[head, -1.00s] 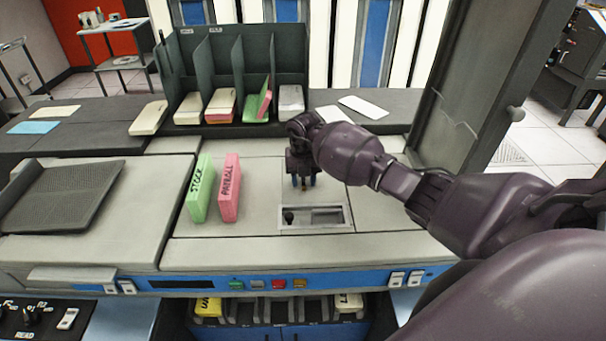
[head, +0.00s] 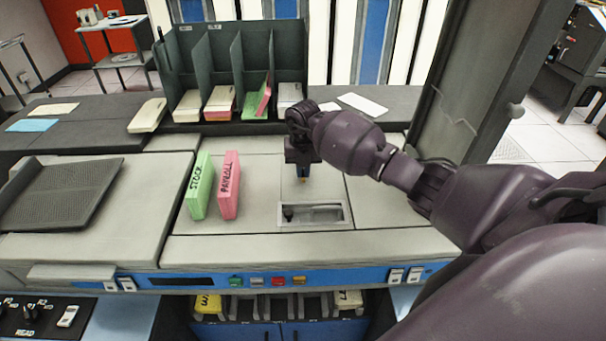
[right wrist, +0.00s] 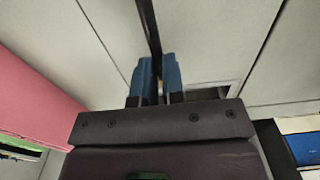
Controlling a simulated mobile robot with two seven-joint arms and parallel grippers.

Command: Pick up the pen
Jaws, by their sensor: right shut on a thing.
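My right gripper (head: 303,175) is above the grey machine top, just behind a recessed slot, and points down. Its blue fingers are together. In the right wrist view the blue fingertips (right wrist: 158,75) are shut on a thin dark rod, the pen (right wrist: 148,25), which runs from between them to the top edge of the picture. My left gripper is not in view.
A dark divided rack (head: 188,58) with card stacks stands behind. A dark upright panel (head: 460,80) is at right.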

